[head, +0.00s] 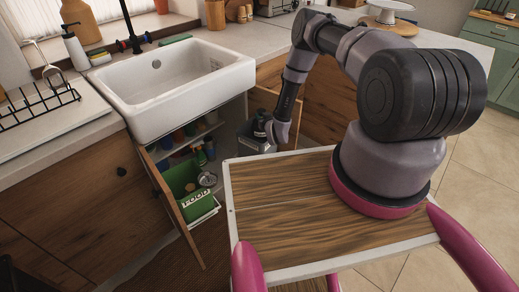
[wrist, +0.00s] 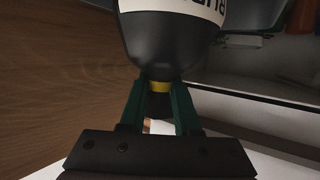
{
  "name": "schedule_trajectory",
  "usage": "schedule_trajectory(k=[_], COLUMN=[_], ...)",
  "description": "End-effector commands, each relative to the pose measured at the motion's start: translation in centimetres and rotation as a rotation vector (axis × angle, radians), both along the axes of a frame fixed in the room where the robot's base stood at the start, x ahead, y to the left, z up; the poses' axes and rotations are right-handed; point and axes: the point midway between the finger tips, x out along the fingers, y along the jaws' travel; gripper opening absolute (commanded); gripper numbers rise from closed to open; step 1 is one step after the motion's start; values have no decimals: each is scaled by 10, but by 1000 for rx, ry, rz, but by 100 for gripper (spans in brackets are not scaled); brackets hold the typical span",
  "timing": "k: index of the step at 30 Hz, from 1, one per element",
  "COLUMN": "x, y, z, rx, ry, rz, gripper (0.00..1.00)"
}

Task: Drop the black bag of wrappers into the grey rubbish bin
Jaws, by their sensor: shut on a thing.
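My gripper (wrist: 158,92) is shut on the black bag (wrist: 168,45) at its neck, by a yellow tie. The bag has a white band with black letters, cut off by the frame edge. In the head view my gripper (head: 268,130) is low at the open cupboard right of the sink, with a small dark part of the bag (head: 259,121) showing beside it. The grey rubbish bin (head: 250,144) stands there, just under and left of my gripper, partly hidden by my arm. I cannot tell whether the bag is over the opening or inside it.
A green food bin (head: 187,208) hangs inside the open wooden cupboard door (head: 176,212), left of the grey bin. Bottles stand on a shelf under the white sink (head: 180,85). The worktop edge lies above the cupboard. Tiled floor (head: 450,215) is clear at right.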

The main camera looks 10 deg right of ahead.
Motion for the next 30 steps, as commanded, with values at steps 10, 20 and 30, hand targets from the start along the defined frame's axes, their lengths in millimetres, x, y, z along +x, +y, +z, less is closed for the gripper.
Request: schedule_trajectory(k=[10,20,30], x=[0,-8,-70], y=[0,-2,-8], z=[0,2,21], rx=[0,0,1], ry=[-1,3,4], rz=[0,-1,-2], gripper=[66,66,66])
